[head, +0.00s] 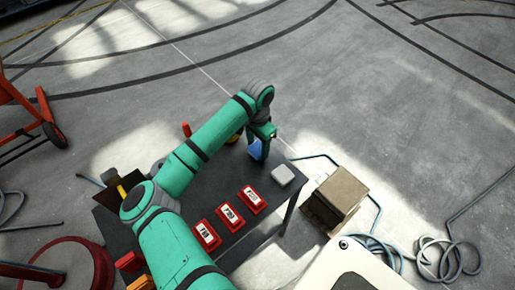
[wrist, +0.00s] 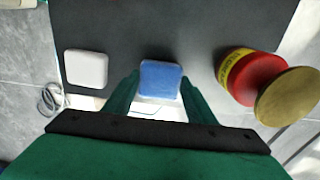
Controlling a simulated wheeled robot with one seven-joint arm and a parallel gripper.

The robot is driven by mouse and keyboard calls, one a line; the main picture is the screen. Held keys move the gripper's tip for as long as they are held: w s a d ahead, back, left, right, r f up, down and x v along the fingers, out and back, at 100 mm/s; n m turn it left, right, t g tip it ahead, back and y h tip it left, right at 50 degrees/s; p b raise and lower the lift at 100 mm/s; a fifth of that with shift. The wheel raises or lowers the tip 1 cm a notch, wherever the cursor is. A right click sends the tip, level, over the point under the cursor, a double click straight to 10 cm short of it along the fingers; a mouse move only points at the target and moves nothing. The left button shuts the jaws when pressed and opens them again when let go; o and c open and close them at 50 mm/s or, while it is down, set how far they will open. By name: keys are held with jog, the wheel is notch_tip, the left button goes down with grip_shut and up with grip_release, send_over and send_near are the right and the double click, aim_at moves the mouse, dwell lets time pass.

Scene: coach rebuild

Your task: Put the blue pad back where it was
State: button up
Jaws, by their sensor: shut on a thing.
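The blue pad (wrist: 160,78) is a small rounded square between the two green fingers of my gripper (wrist: 160,90) in the wrist view. My gripper is shut on it. In the head view the blue pad (head: 255,150) hangs below my gripper (head: 262,140) near the far right part of the dark table (head: 262,203). I cannot tell whether the pad touches the table. A white pad (wrist: 87,69) of similar shape lies on the table to the left in the wrist view; it also shows in the head view (head: 283,174).
A red cylinder with a yellow band (wrist: 248,72) and a brass disc (wrist: 288,97) stands right of the pad in the wrist view. Several red labelled blocks (head: 230,217) line the table's near side. A brown box (head: 340,191) and loose cables (head: 450,255) are off the table's right side.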

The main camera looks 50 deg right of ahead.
aim_at(258, 148)
jog(key=shift+f, duration=0.75)
jog(key=shift+f, duration=0.1)
jog(key=o, duration=1)
notch_tip(258, 148, up, 12)
